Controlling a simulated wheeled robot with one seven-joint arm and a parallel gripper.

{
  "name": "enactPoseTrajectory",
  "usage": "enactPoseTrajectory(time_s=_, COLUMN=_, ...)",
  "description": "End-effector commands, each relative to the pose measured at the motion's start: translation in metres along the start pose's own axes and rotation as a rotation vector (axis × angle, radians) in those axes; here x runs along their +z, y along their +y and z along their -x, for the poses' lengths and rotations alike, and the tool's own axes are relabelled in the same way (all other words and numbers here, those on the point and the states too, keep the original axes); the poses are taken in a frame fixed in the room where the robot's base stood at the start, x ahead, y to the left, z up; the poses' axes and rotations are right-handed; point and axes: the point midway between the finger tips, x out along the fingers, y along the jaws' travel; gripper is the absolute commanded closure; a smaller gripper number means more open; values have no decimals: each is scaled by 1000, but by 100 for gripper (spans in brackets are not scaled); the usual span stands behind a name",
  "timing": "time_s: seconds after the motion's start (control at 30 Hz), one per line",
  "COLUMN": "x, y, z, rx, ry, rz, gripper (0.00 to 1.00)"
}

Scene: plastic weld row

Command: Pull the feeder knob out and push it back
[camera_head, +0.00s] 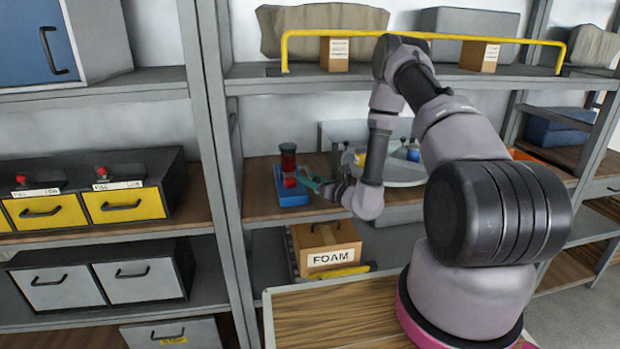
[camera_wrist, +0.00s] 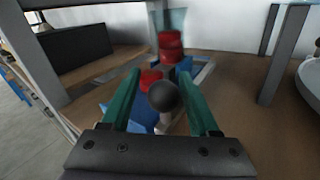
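The feeder has a blue base (camera_head: 292,198) and a dark red upright cylinder (camera_head: 289,160); it stands on the wooden middle shelf. In the wrist view its blue base (camera_wrist: 145,117) shows beneath the fingers, with red parts (camera_wrist: 170,46) beyond. The feeder knob is a black ball (camera_wrist: 165,96) facing the wrist camera. My gripper (camera_head: 308,179) reaches the feeder from the right. In the wrist view its two green fingers (camera_wrist: 161,78) are open, one on each side of the knob, with gaps visible. In the head view the knob is too small to make out.
A grey round bowl-like unit (camera_head: 400,172) stands right of the feeder. A shelf post (camera_head: 217,130) rises to its left. A FOAM box (camera_head: 327,248) sits below. A yellow rail (camera_head: 430,36) runs along the upper shelf near my arm.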

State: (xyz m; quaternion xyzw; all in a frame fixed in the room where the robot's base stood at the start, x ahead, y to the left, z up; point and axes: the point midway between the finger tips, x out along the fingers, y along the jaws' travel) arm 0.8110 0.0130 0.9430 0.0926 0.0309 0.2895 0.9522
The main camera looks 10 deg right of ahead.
Motion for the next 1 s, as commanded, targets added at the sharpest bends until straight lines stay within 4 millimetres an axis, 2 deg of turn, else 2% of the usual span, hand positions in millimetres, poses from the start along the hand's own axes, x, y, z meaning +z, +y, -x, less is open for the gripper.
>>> enactPoseTrajectory(time_s=0.3, x=2, y=-1, z=-1, rx=-1, ry=-4, rz=2, gripper=31)
enactPoseTrajectory(time_s=0.43, x=1, y=-2, z=8, rx=-2, ry=-3, rz=1, gripper=31)
enactPoseTrajectory(time_s=0.8, x=1, y=-2, z=79, rx=-5, ry=-3, rz=-2, gripper=31)
enactPoseTrajectory(time_s=1.0, x=1, y=-1, z=102, rx=-2, ry=-4, rz=0, gripper=31)
